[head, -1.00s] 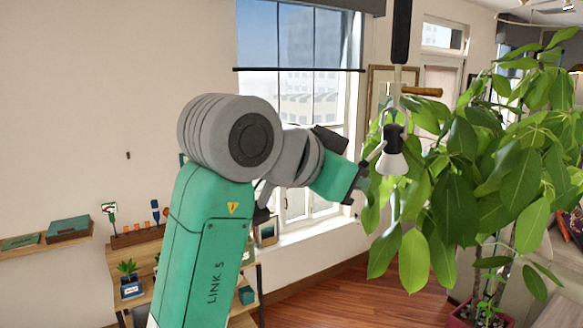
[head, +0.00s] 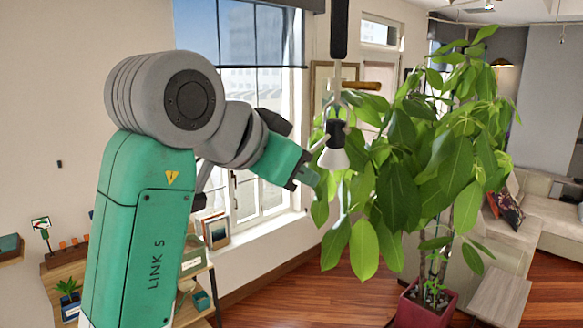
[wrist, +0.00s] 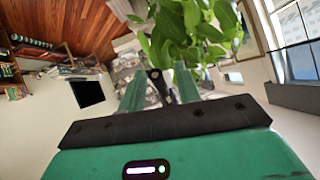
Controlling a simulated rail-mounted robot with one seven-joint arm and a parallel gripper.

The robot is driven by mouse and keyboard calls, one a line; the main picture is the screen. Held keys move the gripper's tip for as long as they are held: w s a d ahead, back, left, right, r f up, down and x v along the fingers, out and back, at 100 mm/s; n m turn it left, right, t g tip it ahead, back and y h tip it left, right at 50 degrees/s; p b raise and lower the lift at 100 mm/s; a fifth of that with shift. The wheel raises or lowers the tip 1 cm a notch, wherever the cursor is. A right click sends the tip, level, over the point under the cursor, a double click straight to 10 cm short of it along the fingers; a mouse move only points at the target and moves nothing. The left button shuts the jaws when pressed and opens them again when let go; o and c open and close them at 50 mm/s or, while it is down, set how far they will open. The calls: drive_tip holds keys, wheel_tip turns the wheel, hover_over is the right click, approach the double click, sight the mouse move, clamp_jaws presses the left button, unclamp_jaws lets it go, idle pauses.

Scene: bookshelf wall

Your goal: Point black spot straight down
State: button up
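The black spot (head: 336,134) hangs from a yoke under a black rod, right of centre in the head view. Its white cone (head: 334,158) faces mostly down, with a slight lean to the left. A thin pale handle sticks out from its left side. My gripper (head: 312,178) is just left of the spot and a little lower; I cannot tell whether they touch. In the wrist view my two green fingers (wrist: 158,82) stand apart. A small dark part shows between them, perhaps of the spot, but too small to be sure.
A large leafy plant (head: 400,150) in a red pot (head: 425,305) stands close behind and right of the spot. A wooden bar (head: 361,86) sticks out above the spot. A window (head: 240,100) and shelves (head: 190,290) are to the left.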

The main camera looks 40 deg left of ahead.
drive_tip(key=b+v, duration=0.2)
drive_tip(key=v, duration=0.5)
drive_tip(key=shift+s+r, duration=0.2)
drive_tip(key=shift+s, duration=0.15)
